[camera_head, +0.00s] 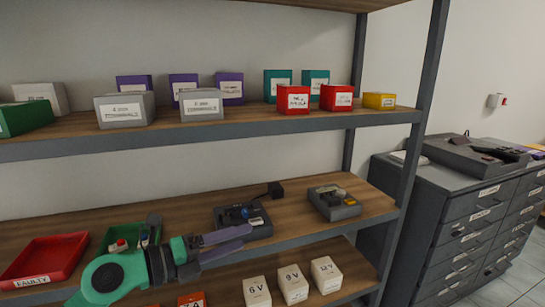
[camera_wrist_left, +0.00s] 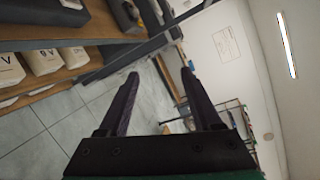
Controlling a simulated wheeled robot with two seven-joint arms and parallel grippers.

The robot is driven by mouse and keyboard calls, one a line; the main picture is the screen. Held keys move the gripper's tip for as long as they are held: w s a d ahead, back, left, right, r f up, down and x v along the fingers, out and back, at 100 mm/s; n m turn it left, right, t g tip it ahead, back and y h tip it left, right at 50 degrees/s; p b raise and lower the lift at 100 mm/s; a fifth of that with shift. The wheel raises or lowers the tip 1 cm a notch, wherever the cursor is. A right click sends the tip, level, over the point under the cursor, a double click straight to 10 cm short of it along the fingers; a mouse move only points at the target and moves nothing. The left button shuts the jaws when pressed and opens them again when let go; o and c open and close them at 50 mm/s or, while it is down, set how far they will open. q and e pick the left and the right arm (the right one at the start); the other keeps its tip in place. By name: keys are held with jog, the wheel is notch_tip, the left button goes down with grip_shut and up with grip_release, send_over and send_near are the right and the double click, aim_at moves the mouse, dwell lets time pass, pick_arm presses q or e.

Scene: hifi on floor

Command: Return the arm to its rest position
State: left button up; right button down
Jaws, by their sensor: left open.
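My left arm comes in at the lower left of the head view. Its left gripper (camera_head: 225,242) is in front of the middle shelf, pointing right. The purple fingers are apart with nothing between them. In the left wrist view the open fingers of this gripper (camera_wrist_left: 160,82) point toward the open room, with floor and wall beyond them. My right gripper is in neither view.
The shelf unit's middle board (camera_head: 290,218) holds a red tray (camera_head: 45,258), a green tray (camera_head: 112,237) and two dark devices (camera_head: 335,203). Labelled boxes stand above; white boxes (camera_head: 292,284) stand below. A grey drawer cabinet (camera_head: 470,220) stands right. Floor (camera_wrist_left: 60,130) looks clear.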

pick_arm(q)
jog(key=w+a+r+n+t+y, duration=0.2)
jog(key=a+r+n+t+y, duration=0.3)
jog(key=n+t, duration=0.7)
jog(key=a+f+n+g+y, duration=0.2)
jog(key=a+f+n+y, duration=0.45)
jog(key=n, duration=0.35)
jog(key=s+a+f+n+g+y, duration=0.35)
jog(key=a+f+n+g, duration=0.3)
jog(key=f, duration=0.55)
jog(key=s+d+f+n+g+h, duration=0.25)
jog(key=s+f+g, duration=0.75)
jog(key=s+f, duration=0.75)
notch_tip(320, 180, down, 22)
jog(key=s+f+g, duration=0.1)
jog(key=s, duration=0.2)
jog(key=s+a+f+g, duration=0.1)
jog(key=s+a+f, duration=0.1)
jog(key=s+f, duration=1.1)
jog(key=s+y, duration=0.1)
jog(key=s, duration=0.2)
jog(key=shift+a+f, duration=0.3)
jog(key=shift+a, duration=0.05)
jog(key=shift+s, duration=0.1)
